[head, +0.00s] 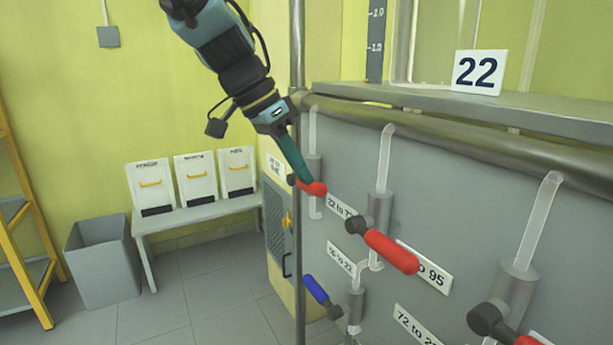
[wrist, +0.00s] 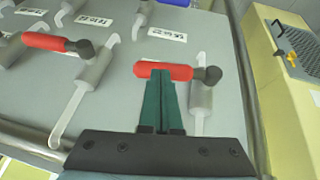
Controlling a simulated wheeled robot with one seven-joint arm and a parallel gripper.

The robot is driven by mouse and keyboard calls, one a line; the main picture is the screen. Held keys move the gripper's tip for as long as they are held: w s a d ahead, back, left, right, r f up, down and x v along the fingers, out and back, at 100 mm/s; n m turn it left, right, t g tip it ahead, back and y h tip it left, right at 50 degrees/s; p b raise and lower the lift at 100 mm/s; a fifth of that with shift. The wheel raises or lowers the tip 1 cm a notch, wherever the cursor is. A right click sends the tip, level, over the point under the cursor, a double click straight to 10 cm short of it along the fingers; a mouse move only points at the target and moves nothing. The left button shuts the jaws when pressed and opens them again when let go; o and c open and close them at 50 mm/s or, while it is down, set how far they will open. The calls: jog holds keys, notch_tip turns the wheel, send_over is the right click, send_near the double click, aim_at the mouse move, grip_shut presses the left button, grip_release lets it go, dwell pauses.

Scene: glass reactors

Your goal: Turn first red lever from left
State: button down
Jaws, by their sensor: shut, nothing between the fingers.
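The first red lever from the left (head: 318,189) sits on the grey panel, close to the panel's left post. In the wrist view this red lever (wrist: 183,71) lies roughly level, with its dark hub at the right end. My gripper (head: 307,180) reaches down from above to this lever. In the wrist view its green fingers (wrist: 160,78) are shut together, empty, and their tips overlap the handle's middle. I cannot tell whether they touch it. The fingers hide part of the handle. A second red lever (head: 392,251) is further right, also seen in the wrist view (wrist: 48,41).
Another red lever (head: 527,341) is at the lower right. A blue lever (head: 315,290) sits below. A metal post (head: 298,250) and a pipe rail (head: 450,140) edge the panel. A bench (head: 200,212) with white containers and a grey bin (head: 100,265) stand left; floor between is clear.

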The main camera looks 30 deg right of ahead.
jog(key=shift+s+f+b, duration=0.3)
jog(key=shift+f+b, duration=0.35)
jog(key=shift+b, duration=0.6)
jog(key=shift+s, duration=0.1)
